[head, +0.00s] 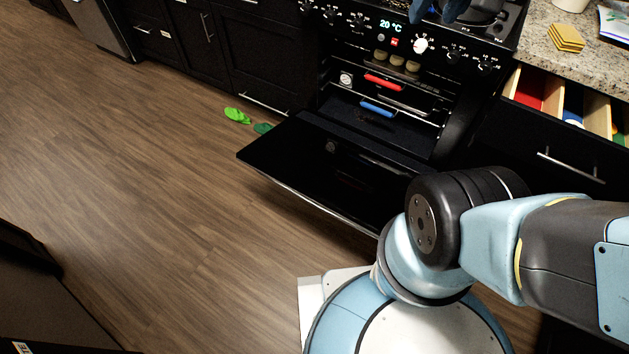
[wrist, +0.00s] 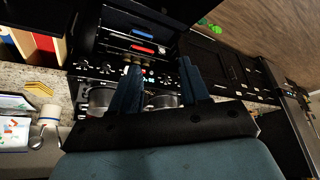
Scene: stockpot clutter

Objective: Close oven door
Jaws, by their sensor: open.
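The black oven door (head: 305,160) is swung down open and juts out over the floor in the head view. Part of the door (wrist: 145,14) also shows at the top of the wrist view. The oven (head: 400,110) shows its inside, with racks, a red handle (head: 383,82), a blue handle (head: 377,108) and some round pale items. My gripper (wrist: 159,64) is open and empty, its two blue fingers spread in front of the control panel in the wrist view. In the head view its blue fingers show only partly at the top edge, above the cooktop, apart from the door.
An open drawer (head: 543,132) with coloured items juts out right of the oven. Yellow pads (head: 566,37) lie on the granite counter. Green things (head: 237,115) lie on the floor left of the door. The wooden floor (head: 140,190) at the left is clear.

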